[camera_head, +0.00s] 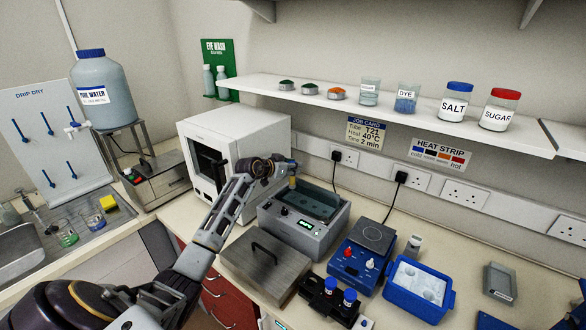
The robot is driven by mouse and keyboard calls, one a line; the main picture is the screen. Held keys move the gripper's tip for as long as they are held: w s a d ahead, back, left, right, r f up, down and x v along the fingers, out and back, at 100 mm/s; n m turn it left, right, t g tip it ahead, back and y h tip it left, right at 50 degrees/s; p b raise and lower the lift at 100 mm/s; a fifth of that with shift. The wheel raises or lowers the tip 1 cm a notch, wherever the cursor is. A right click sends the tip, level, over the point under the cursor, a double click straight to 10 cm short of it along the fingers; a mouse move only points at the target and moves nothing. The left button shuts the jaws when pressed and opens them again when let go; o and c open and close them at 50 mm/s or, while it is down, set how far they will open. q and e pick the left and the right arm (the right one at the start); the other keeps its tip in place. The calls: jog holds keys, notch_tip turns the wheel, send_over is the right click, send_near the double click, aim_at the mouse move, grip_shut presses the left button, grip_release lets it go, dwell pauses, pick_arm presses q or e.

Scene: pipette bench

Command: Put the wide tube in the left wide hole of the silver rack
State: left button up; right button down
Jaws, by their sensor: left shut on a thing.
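My left gripper (284,167) is over the back left part of the grey water bath (318,240). It is shut on a small amber-brown thing (292,183) that shows just below its fingertips. This may be the wide tube, but most of it is hidden or too small to make out. The bath is open, with a dark basin inside. I cannot pick out a silver rack or its wide holes for certain. My right gripper is not in view.
A steel lid (262,265) with a black handle lies in front of the bath. A black rack (318,304) holds blue-capped tubes. A blue hotplate (358,262) and a blue ice tub (408,305) stand to the right. A white boxy machine (250,135) stands behind my left arm.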

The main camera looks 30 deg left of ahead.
aim_at(290, 183)
pick_arm(q)
jog(key=shift+f, duration=0.35)
jog(key=shift+f, duration=1.6)
jog(key=shift+f+b, duration=1.3)
jog(key=shift+b, duration=0.8)
jog(key=shift+f+p, duration=0.2)
jog(key=shift+p, duration=0.1)
jog(key=shift+f, duration=0.45)
jog(key=shift+f, duration=0.15)
jog(key=o, duration=1.1)
jog(key=shift+c, duration=0.2)
